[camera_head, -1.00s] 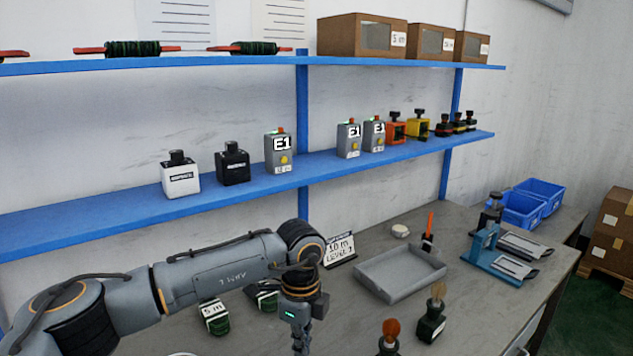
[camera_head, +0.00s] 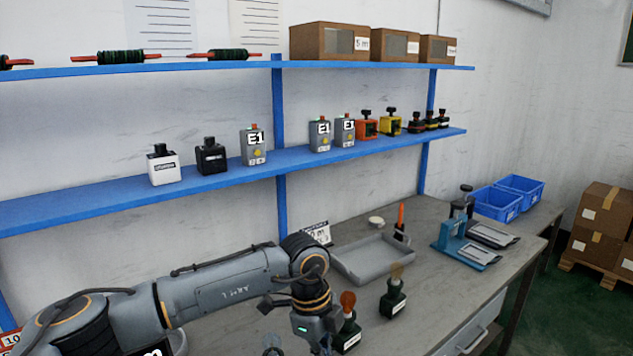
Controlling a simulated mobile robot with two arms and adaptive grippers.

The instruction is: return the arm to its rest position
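My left arm (camera_head: 225,282) reaches in from the lower left over the bench, its wrist bent downward. My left gripper (camera_head: 318,346) points down at the bottom edge of the head view, near a dark block with an orange bulb-shaped top (camera_head: 347,302). Its fingertips are cut off or hidden, so I cannot tell whether it is open or holds anything. My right gripper is not in view.
A grey tray (camera_head: 388,276) lies on the bench (camera_head: 440,285). A dark block with a pale bulb top (camera_head: 393,303) stands in front of it. A blue press (camera_head: 450,238) and blue bins (camera_head: 497,204) stand right.

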